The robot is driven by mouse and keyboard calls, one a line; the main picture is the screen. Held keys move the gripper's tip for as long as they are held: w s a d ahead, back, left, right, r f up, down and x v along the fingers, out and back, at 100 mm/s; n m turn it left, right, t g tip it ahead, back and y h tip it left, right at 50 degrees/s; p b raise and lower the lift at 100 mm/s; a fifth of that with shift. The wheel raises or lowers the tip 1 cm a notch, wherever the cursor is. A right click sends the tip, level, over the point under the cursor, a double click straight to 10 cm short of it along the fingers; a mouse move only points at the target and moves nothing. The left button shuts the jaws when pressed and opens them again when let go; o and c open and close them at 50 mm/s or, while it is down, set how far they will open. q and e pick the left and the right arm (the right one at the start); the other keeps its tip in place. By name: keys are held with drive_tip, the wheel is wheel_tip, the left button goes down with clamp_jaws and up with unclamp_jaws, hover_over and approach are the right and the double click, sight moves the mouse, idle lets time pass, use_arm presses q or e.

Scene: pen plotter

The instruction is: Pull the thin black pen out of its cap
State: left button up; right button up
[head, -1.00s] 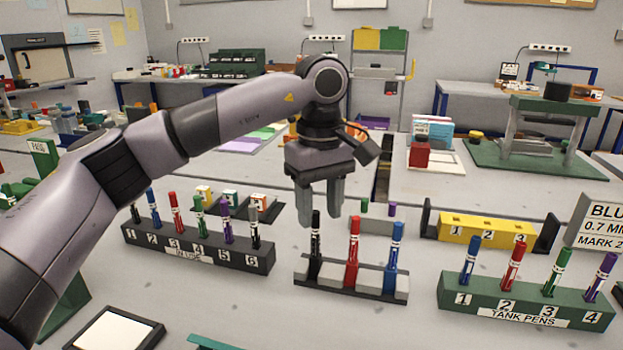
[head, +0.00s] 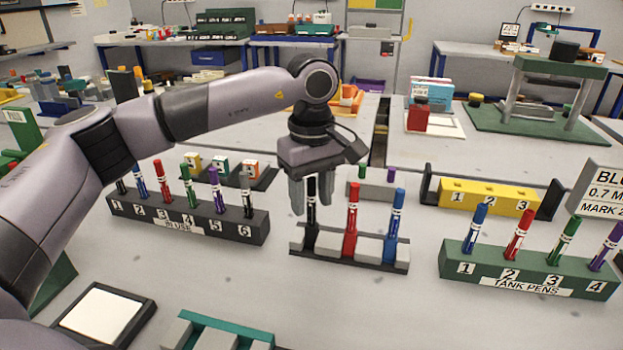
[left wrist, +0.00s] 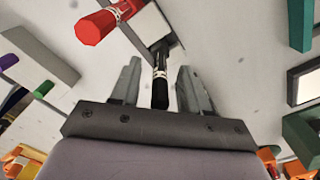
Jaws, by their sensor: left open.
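The thin black pen (head: 312,206) stands upright in the left place of a small grey and black stand (head: 335,246). A red pen (head: 351,220) and a blue pen (head: 394,226) stand to its right in the same stand. My left gripper (head: 305,203) is at the black pen's upper part, fingers pointing down. In the left wrist view, the black pen (left wrist: 160,85) lies between the two spread fingers (left wrist: 156,88), with gaps visible on both sides. The red pen (left wrist: 97,27) is close by there. The pen's cap cannot be told apart clearly. My right gripper is not in view.
A black numbered rack (head: 185,222) of several pens stands to the left. A green TANK PENS rack (head: 525,277) stands to the right. A yellow numbered block (head: 487,197) is behind it. A white-topped pad (head: 103,312) and a teal-edged holder (head: 220,333) lie in front.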

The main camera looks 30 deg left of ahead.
use_arm(q)
drive_tip(key=shift+f, duration=0.25)
drive_tip(key=shift+c, duration=0.3)
clamp_jaws()
drive_tip(key=c, duration=0.6)
unclamp_jaws()
clamp_jaws()
drive_tip(key=shift+r, duration=0.1)
drive_tip(key=shift+r+p, duration=2.75)
drive_tip(key=shift+r, duration=0.55)
